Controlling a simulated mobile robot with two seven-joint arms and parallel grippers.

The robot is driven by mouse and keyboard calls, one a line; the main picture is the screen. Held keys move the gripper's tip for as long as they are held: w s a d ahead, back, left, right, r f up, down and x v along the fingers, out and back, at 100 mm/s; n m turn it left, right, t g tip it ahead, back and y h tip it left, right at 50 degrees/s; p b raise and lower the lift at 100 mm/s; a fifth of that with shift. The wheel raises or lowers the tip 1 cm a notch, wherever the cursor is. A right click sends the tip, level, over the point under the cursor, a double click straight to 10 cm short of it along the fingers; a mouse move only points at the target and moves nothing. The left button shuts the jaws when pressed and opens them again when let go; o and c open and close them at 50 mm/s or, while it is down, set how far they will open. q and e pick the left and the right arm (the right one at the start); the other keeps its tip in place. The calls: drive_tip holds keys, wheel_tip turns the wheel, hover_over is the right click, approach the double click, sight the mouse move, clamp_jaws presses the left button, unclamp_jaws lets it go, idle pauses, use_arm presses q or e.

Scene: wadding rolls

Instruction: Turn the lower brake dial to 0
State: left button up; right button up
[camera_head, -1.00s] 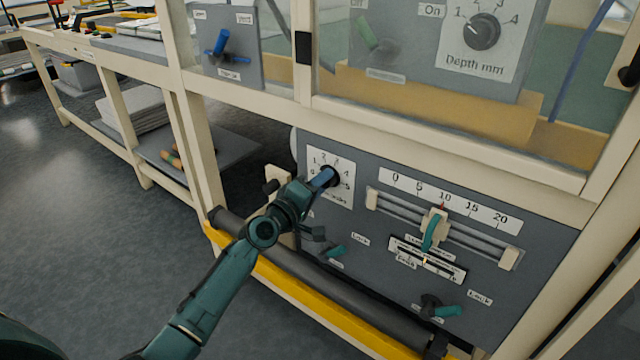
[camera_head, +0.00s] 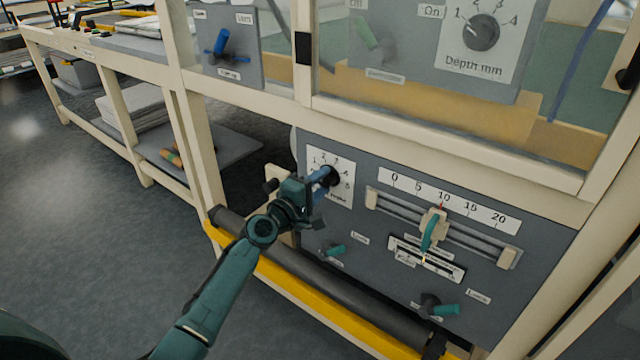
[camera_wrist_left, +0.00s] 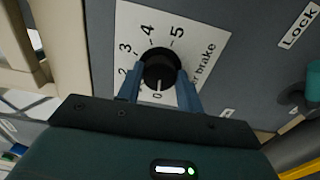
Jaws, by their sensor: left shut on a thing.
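The lower brake dial (camera_head: 333,176) is a round black knob on a white number plate at the left of the grey lower panel. In the left wrist view the dial (camera_wrist_left: 160,68) shows a white pointer line directed at the 0. The numbers 2 to 5 show around it; the 1 is hidden by a finger. My left gripper (camera_head: 325,180) reaches in from the left, with its blue fingers on opposite sides of the dial. In the wrist view the gripper (camera_wrist_left: 160,88) is shut on the dial. My right gripper is not in view.
Right of the dial is a slider (camera_head: 433,228) on rails under a 0 to 20 scale. Teal lock levers sit below, one at left (camera_head: 334,250) and one at right (camera_head: 444,310). A dark roller (camera_head: 330,283) and yellow bar run along the front. A cream beam (camera_head: 440,145) crosses above.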

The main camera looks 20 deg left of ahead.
use_arm(q)
drive_tip(key=o, duration=1)
drive_tip(key=p+v, duration=0.1)
drive_tip(key=v, duration=1.2)
drive_tip(key=shift+s, duration=0.15)
